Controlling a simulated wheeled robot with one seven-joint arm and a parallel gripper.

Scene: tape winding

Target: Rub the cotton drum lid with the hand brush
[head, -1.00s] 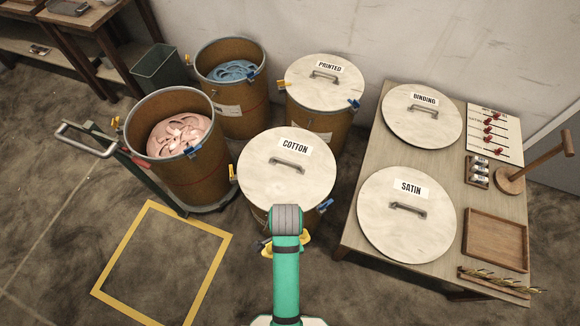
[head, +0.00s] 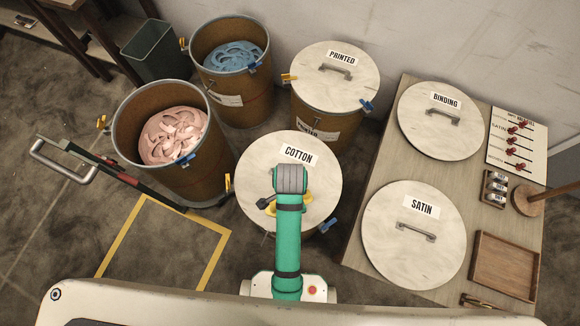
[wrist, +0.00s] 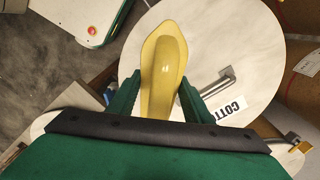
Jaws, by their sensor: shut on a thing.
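The pale round cotton drum lid (head: 262,160) lies on its drum at the middle of the head view, with its COTTON label (head: 298,154) showing. It also shows in the wrist view (wrist: 225,45). In the wrist view its handle (wrist: 212,85) is right of the brush. My gripper (wrist: 160,88) is shut on the yellow hand brush (wrist: 164,65), which is over the lid. In the head view my green arm hides the lid handle and most of the brush (head: 306,196). The bristles are hidden, so I cannot tell whether they touch the lid.
Open drums with pink fabric (head: 173,134) and blue fabric (head: 232,57) stand left and behind. The lidded PRINTED drum (head: 335,90) is behind. The table (head: 380,185) at right holds the BINDING lid (head: 440,135) and SATIN lid (head: 400,250).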

